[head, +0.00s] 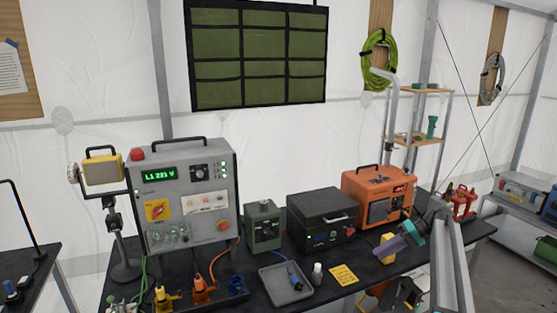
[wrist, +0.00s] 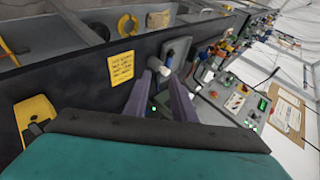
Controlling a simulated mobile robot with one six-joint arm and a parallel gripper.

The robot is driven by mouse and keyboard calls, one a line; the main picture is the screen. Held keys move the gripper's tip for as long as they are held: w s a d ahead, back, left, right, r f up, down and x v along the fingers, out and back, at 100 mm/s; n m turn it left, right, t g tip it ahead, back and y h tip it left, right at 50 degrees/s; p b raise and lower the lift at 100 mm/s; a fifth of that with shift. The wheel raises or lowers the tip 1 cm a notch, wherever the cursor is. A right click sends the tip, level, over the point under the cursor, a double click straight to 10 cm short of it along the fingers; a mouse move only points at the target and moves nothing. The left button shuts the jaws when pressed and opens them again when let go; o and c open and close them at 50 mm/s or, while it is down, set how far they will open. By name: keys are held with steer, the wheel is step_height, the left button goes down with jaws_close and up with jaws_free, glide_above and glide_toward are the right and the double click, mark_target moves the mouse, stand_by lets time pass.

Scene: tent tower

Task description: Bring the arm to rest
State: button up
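My gripper (head: 377,256) is in the right part of the head view, over the front of the dark workbench (head: 340,262). Its purple fingers point left, towards the yellow note. In the wrist view my gripper (wrist: 157,76) shows two purple fingers with a gap between them and nothing held. My arm comes in from the lower right of the head view.
Behind stand an orange unit (head: 377,196), a black case (head: 322,219) and a grey control panel (head: 187,198). A shelf rack (head: 416,140) rises at the back right.

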steer(key=s+a+f+g+b, duration=0.2)
steer(key=s+a+f, duration=0.2)
steer(key=a+f, duration=0.5)
steer(key=s+a+f+g+b, duration=0.1)
steer(key=s+a+f+b, duration=0.15)
steer(key=a+f, duration=0.65)
steer(key=s+a+f+g+h+b, duration=0.15)
steer(key=s+a+f, duration=0.25)
steer(key=s+f, duration=0.5)
steer(key=s+a+f+g+b, duration=0.2)
steer(key=s+a+f, duration=0.2)
steer(key=s+f, duration=0.5)
steer(key=s+a+f+g+h+b, duration=0.1)
steer(key=s+a+f+h+b, duration=0.1)
steer(key=s+f, duration=0.7)
steer(key=s+a+f+g+h+b, duration=0.1)
steer(key=s+f+h, duration=0.1)
steer(key=s+f, duration=0.65)
steer(key=s+d+m+t+h, duration=0.1)
steer(key=s+d+h, duration=0.1)
steer(key=s, duration=0.5)
steer(key=s+d+m+t+h+b, duration=0.1)
steer(key=s+d+h, duration=0.1)
steer(key=s+d, duration=0.3)
steer(key=shift+s+f+m+h, duration=0.3)
steer(key=shift+s+f+h, duration=0.05)
steer(key=shift+s, duration=0.5)
